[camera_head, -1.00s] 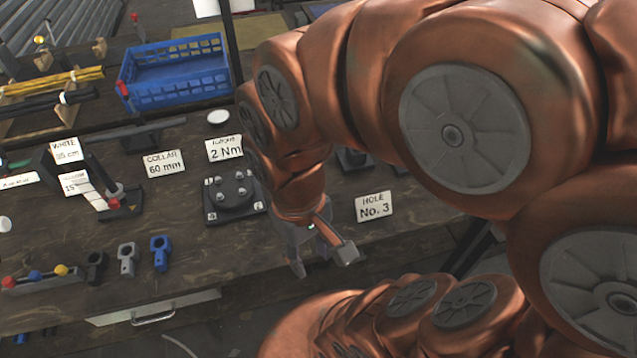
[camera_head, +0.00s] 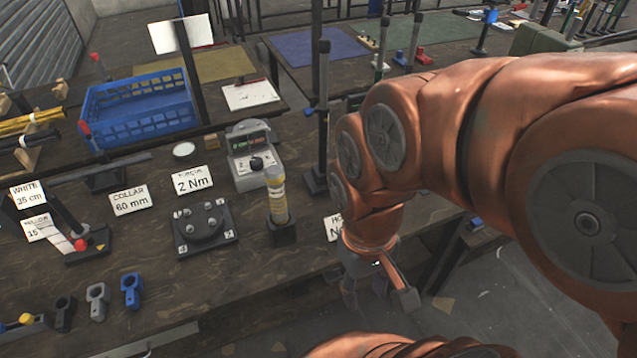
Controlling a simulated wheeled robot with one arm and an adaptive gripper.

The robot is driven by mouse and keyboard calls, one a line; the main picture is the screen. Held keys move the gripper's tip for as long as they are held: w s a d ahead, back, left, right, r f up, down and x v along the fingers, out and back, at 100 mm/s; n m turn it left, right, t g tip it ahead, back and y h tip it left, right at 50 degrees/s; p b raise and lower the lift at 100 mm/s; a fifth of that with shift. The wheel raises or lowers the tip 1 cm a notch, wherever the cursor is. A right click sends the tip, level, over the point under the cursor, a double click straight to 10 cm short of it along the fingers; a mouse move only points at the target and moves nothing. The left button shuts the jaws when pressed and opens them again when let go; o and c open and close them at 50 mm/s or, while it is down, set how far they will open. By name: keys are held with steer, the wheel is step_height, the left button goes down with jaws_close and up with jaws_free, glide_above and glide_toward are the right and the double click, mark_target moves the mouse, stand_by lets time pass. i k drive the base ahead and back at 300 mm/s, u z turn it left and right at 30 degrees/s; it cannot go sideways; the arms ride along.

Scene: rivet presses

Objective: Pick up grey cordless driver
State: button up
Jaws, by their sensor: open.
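A small grey tool (camera_head: 97,301) with a ringed head lies near the front edge of the bench at the lower left. It looks like the grey driver, but its details are too small to be sure. It sits between a similar black tool (camera_head: 64,313) and a similar blue tool (camera_head: 131,290). My gripper (camera_head: 378,290) points down beyond the bench's front edge, well to the right of the grey tool. It is open, and nothing shows between its fingers.
A plate with bolts (camera_head: 205,228), a yellow-banded cylinder in a stand (camera_head: 277,200) and a tester (camera_head: 251,155) stand between. A blue crate (camera_head: 140,110) is at the back left. Bare wood lies in front of the bolt plate.

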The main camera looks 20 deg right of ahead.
mark_target(273, 174)
steer(key=z, duration=1.7)
steer(key=k, duration=1.2)
steer(key=u, duration=1.85)
